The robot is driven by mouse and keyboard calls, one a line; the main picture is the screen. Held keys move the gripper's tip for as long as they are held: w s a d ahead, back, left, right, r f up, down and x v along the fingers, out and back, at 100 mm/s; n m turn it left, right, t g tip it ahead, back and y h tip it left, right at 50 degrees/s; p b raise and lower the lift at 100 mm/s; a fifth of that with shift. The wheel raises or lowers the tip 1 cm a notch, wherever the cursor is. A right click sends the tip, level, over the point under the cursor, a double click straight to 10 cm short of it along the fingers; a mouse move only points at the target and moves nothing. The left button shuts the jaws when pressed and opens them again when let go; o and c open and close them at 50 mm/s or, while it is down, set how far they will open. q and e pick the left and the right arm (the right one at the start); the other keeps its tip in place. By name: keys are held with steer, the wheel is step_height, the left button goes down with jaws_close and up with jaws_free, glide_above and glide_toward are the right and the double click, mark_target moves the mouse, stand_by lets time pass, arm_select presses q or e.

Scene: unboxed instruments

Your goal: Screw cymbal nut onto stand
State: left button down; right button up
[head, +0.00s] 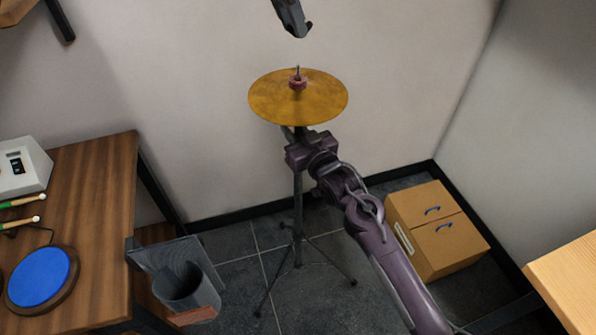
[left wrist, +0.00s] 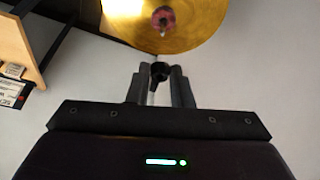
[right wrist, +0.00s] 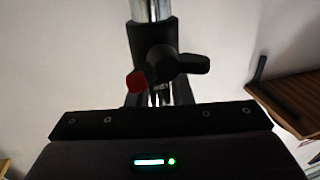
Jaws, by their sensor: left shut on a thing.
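A gold cymbal (head: 270,100) lies on top of a dark stand (head: 298,205). A red piece (head: 298,84) sits at its centre with the rod tip (head: 298,71) showing above. My left gripper (head: 303,29) is above the cymbal at the top edge of the head view. In the left wrist view it is shut on a small black nut (left wrist: 159,71), apart from the cymbal (left wrist: 205,25). My right gripper (right wrist: 158,97) is at the stand's tube just below the cymbal. The stand's clamp (right wrist: 160,60) with a red tip partly hides its fingers, so their closure is unclear.
A wooden table (head: 95,190) with a blue pad (head: 40,277), drumsticks and a white device (head: 22,165) stands at the left. A grey bin (head: 186,290) and a cardboard box (head: 435,230) are on the floor. The wall is close behind the stand.

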jaws_close()
arm_select(q)
glide_above(297, 76)
steer(key=a, duration=0.1)
steer(key=shift+s+f, duration=0.15)
steer(key=shift+f, duration=1.15)
steer(key=shift+s+f, duration=0.1)
steer(key=shift+f, duration=1.15)
steer(key=shift+f, duration=0.9)
steer(key=shift+f, duration=0.55)
